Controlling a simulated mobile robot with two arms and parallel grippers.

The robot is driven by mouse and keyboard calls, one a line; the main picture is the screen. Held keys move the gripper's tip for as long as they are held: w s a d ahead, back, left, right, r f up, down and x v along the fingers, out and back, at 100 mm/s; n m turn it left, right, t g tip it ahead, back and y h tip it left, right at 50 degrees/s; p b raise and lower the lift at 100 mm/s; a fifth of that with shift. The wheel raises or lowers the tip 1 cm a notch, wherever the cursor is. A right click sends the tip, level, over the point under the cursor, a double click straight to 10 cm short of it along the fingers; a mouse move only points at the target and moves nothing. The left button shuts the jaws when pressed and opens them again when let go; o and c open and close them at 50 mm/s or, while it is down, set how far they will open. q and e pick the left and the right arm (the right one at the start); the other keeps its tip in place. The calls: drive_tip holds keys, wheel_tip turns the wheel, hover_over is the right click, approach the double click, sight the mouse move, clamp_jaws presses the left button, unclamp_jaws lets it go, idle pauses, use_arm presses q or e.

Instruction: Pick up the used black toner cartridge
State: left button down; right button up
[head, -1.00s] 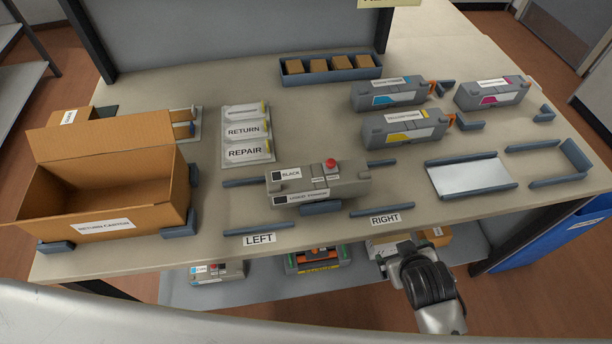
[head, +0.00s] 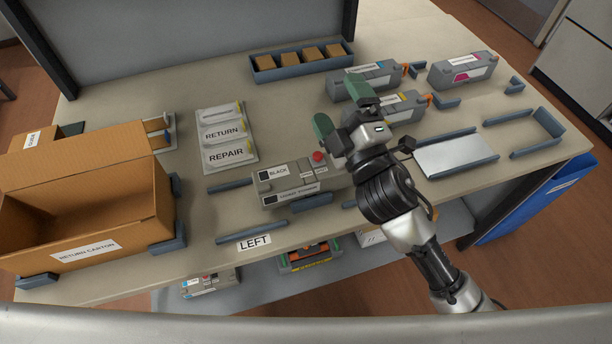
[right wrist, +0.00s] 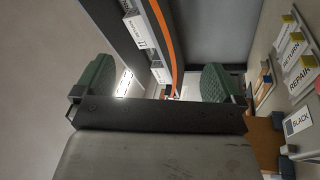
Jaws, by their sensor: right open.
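The black toner cartridge (head: 288,188) is a grey unit with a BLACK label and a red knob. It lies on the table between dark rails, above the LEFT sign, and its right end is close behind my right arm. Its BLACK label also shows at the right edge of the right wrist view (right wrist: 298,120). My right gripper (head: 345,115) is open and empty, with green pads, above the table to the right of and beyond the cartridge. The pads also show in the right wrist view (right wrist: 160,85), with nothing between them. My left gripper is not in view.
An open return carton (head: 85,205) stands at the left. RETURN and REPAIR tags lie on a board (head: 228,138). Cyan (head: 365,80), yellow (head: 400,107) and magenta (head: 463,70) cartridges stand at the back right. A white tray (head: 455,155) lies right of my arm.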

drive_tip(key=s+a+r+n+g+y, duration=0.2)
drive_tip(key=a+r+n+g+y, duration=0.45)
drive_tip(key=n+y, duration=0.65)
drive_tip(key=s+a+f+n+g, duration=0.15)
drive_tip(key=a+n+g, duration=0.25)
drive_tip(key=n+g, duration=0.4)
drive_tip(key=n+g+h, duration=0.6)
drive_tip(key=n+h, duration=1.1)
drive_tip(key=n, duration=0.1)
approach(306, 169)
drive_tip(key=shift+w+r, duration=0.1)
drive_tip(key=shift+r, duration=0.35)
drive_tip(key=shift+f+h, duration=0.35)
drive_tip(key=shift+h, duration=0.05)
drive_tip(key=p+x, duration=0.1)
drive_tip(key=x, duration=0.3)
drive_tip(key=shift+a+f, duration=0.15)
drive_tip(key=shift+f, duration=0.05)
drive_tip(key=p+x, duration=0.1)
drive_tip(key=x, duration=0.1)
drive_tip(key=p+x, duration=0.1)
drive_tip(key=x, duration=0.2)
drive_tip(key=shift+s+a+r, duration=0.1)
drive_tip(key=shift+s+a, duration=0.1)
drive_tip(key=shift+a+f, duration=0.1)
drive_tip(key=shift+f, duration=0.2)
drive_tip(key=shift+c, duration=0.3)
drive_tip(key=c, duration=1.2)
